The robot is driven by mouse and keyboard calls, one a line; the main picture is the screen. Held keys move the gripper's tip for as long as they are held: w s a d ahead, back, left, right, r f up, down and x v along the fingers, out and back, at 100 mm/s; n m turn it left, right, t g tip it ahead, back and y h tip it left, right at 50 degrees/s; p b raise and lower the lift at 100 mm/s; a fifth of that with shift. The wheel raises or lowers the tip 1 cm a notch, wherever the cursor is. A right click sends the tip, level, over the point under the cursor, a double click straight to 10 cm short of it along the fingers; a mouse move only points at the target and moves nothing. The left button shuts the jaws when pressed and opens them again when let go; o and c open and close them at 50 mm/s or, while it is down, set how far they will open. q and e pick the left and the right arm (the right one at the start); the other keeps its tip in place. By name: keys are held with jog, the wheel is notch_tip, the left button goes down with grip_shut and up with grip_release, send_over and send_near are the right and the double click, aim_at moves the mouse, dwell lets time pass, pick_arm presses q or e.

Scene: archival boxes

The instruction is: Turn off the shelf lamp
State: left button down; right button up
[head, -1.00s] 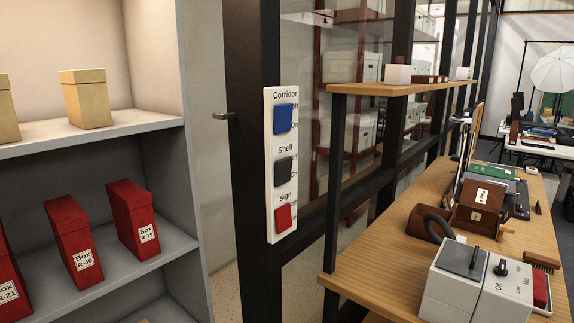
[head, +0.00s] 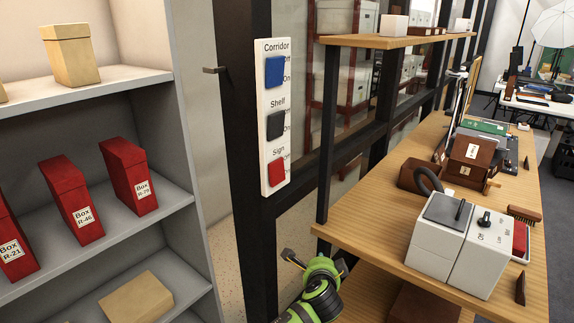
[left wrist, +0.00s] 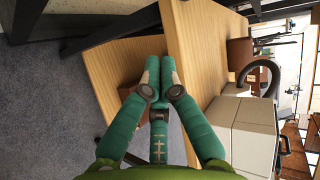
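The white switch panel (head: 275,116) is upright on a dark frame post. Its blue switch (head: 275,70) is under "Corridor", the dark grey "Shelf" switch (head: 276,124) is in the middle, and the red "Sign" switch (head: 277,173) is at the bottom. Off is marked above On beside the switches. My left gripper (head: 318,265) is below the panel and slightly right, clear of it. In the left wrist view, its green fingers (left wrist: 158,72) converge with tips together and nothing visible between them. The panel is not in that view. My right gripper is not seen.
A wooden desk (head: 385,222) with a white control box (head: 458,240) stands to the right, with a raised shelf (head: 395,40) above. At left, a grey shelving unit (head: 165,218) holds red boxes (head: 128,178) and tan boxes (head: 72,55). A door handle (head: 214,70) sits left of the panel.

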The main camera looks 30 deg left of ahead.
pick_arm(q)
jog(key=s+a+r+n+t+y, duration=0.1)
jog(key=s+r+y, duration=0.1)
jog(key=r, duration=1.4)
jog(key=s+a+r+t+y, duration=0.1)
jog(key=s+r+t+y, duration=0.1)
jog(key=r, duration=1.5)
jog(key=shift+s+r+n+y+p, duration=0.35)
jog(key=shift+s+y, duration=0.35)
jog(key=shift+y, duration=0.4)
jog(key=p, duration=0.3)
send_near(284, 116)
jog(key=w, duration=0.4)
jog(key=a+p, duration=0.1)
jog(key=a, duration=0.2)
jog(key=shift+w+a+r+p, duration=0.1)
jog(key=shift+a+r+p, duration=0.15)
jog(key=shift+p, duration=0.15)
